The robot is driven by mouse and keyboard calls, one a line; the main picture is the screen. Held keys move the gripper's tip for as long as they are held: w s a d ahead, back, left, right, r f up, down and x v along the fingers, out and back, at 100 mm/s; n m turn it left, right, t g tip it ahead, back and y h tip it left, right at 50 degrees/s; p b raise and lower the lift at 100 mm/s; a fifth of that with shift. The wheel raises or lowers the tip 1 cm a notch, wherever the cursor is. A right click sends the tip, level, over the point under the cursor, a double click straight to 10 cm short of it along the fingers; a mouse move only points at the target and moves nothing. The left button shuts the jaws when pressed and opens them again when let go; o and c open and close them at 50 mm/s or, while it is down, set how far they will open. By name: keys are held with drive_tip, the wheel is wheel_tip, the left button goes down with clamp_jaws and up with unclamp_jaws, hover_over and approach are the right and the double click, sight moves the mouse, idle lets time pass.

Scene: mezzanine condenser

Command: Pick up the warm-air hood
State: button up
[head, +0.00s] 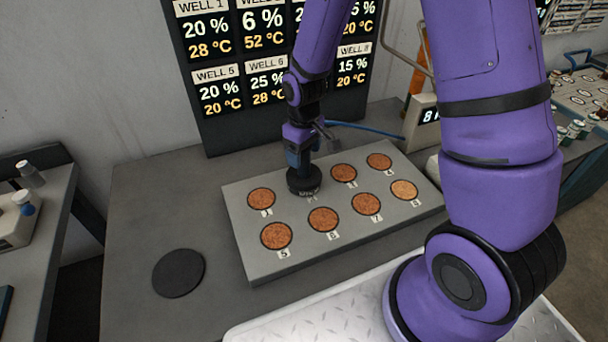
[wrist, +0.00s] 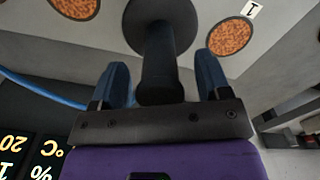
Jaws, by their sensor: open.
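The warm-air hood (head: 304,181) is a dark round cap with an upright stem, sitting on the grey well block (head: 255,262) in the back row, between well 1 and the well labelled 3. It hides the well under it. In the wrist view the hood (wrist: 160,38) shows its dark disc and thick stem. My gripper (head: 298,160) is directly above the hood. Its blue fingers (wrist: 162,75) stand open on both sides of the stem, with a visible gap on each side. Whether the fingertips touch the hood's disc I cannot tell.
A black round pad (head: 178,272) lies on the bench left of the block. Several open wells hold orange-brown granules. A dark display board (head: 225,130) with well readings stands behind, and a small meter (head: 421,122) at the back right. The bench left of the block is mostly clear.

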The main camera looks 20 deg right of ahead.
drive_tip(key=shift+f, duration=0.3)
drive_tip(key=shift+c, duration=0.5)
clamp_jaws()
drive_tip(key=shift+r, duration=0.2)
